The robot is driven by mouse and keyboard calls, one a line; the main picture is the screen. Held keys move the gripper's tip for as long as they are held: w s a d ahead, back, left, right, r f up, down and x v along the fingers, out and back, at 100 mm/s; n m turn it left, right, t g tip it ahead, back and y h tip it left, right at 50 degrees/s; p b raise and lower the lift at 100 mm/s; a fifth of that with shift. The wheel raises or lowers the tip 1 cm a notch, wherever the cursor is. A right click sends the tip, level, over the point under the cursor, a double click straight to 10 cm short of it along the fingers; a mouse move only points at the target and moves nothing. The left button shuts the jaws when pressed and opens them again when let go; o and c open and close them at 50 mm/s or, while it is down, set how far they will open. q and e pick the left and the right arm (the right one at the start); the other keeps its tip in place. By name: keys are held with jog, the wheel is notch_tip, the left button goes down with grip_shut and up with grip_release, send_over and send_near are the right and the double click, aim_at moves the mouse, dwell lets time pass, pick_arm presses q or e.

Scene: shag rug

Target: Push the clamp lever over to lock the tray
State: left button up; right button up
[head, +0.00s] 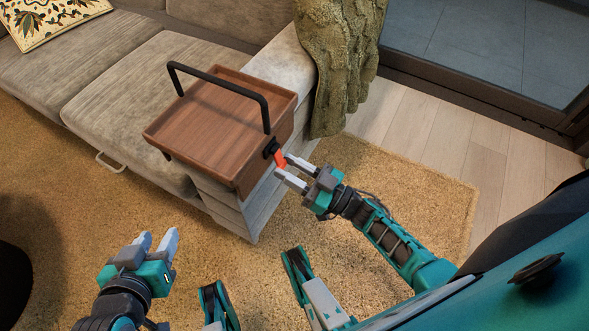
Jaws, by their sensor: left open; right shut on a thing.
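A wooden tray (212,119) with a raised rim and a dark handle (219,80) arching over it sits on the sofa's arm. A red-orange clamp lever (280,158) with a black pivot (270,147) is on the tray's near right side. My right gripper (283,168) is at the lever, its light fingers shut on it; the fingers partly hide it. My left gripper (156,243) is open and empty over the rug at the lower left, well apart from the tray.
A grey sofa (110,85) lies behind and left of the tray. A green knitted throw (335,60) hangs over the sofa at the tray's right. The tan rug (400,165) is clear around the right arm. A patterned cushion (45,18) is at the top left.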

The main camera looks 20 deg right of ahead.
pick_arm(q)
jog(key=shift+w+d+r, duration=0.15)
pick_arm(e)
jog(key=shift+w+a+f+t, duration=0.1)
jog(key=shift+a+f+t, duration=0.05)
jog(key=shift+t, duration=0.25)
jog(key=o, duration=1.1)
jog(key=shift+c, duration=0.2)
jog(key=shift+s+d+f, duration=0.1)
jog(key=shift+s+d, duration=0.25)
pick_arm(q)
jog(key=shift+s+a+r+p, duration=0.2)
jog(key=shift+a+r+p, duration=0.15)
jog(key=shift+p, duration=0.6)
pick_arm(e)
jog(key=s+d, duration=0.8)
jog(key=s, duration=0.3)
jog(key=shift+d+f, duration=0.3)
